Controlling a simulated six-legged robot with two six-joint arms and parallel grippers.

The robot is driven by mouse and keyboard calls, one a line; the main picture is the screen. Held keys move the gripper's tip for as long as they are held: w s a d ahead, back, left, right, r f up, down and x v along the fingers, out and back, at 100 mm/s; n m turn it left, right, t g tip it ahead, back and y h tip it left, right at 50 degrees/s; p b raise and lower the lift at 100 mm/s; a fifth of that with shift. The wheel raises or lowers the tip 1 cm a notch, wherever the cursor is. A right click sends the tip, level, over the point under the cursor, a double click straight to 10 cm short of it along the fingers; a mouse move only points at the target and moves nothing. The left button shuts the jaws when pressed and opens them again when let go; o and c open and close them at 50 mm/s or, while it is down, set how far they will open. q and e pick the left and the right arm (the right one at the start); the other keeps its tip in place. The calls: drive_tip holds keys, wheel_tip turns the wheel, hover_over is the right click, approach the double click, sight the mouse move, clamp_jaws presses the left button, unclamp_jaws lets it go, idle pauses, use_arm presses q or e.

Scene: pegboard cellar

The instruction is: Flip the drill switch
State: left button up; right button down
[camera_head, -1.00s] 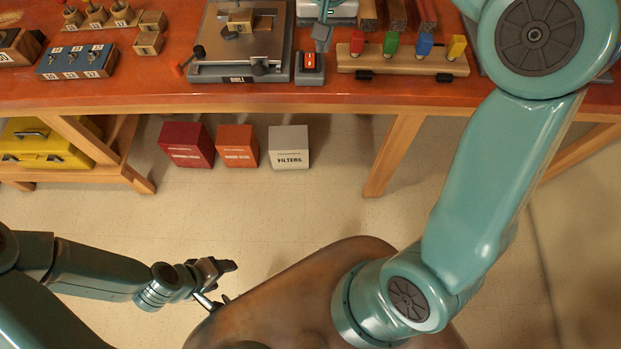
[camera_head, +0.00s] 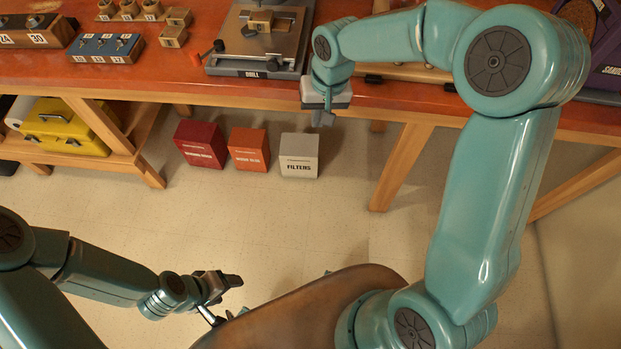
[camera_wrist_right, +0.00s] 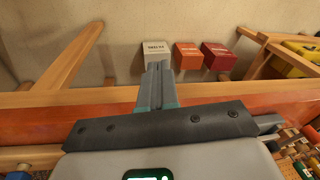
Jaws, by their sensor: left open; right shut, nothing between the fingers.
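The drill base (camera_head: 228,62), a grey metal plate labelled DRILL, sits at the front of the red workbench (camera_head: 120,82). The drill switch beside its right corner is hidden behind my right wrist in the head view. My right gripper (camera_head: 322,118) is shut and empty, at the bench's front edge just right of the drill base. In the right wrist view its closed fingers (camera_wrist_right: 158,75) reach across the bench edge; I cannot tell whether they touch anything.
A red box (camera_head: 200,145), an orange box (camera_head: 248,150) and a white FILTERS box (camera_head: 299,156) stand on the floor below.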

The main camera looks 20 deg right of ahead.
drive_tip(key=s+a+f+b, duration=0.1)
drive_tip(key=s+a+f, duration=0.1)
drive_tip(key=f, duration=0.4)
drive_tip(key=s+a+f+n+y, duration=0.1)
drive_tip(key=s+a+f, duration=0.2)
drive_tip(key=f, duration=0.4)
drive_tip(key=shift+s+a+f+y+b, duration=0.15)
drive_tip(key=shift+s+f+y+b, duration=0.05)
drive_tip(key=shift+f+y+b, duration=0.15)
drive_tip(key=shift+r, duration=0.1)
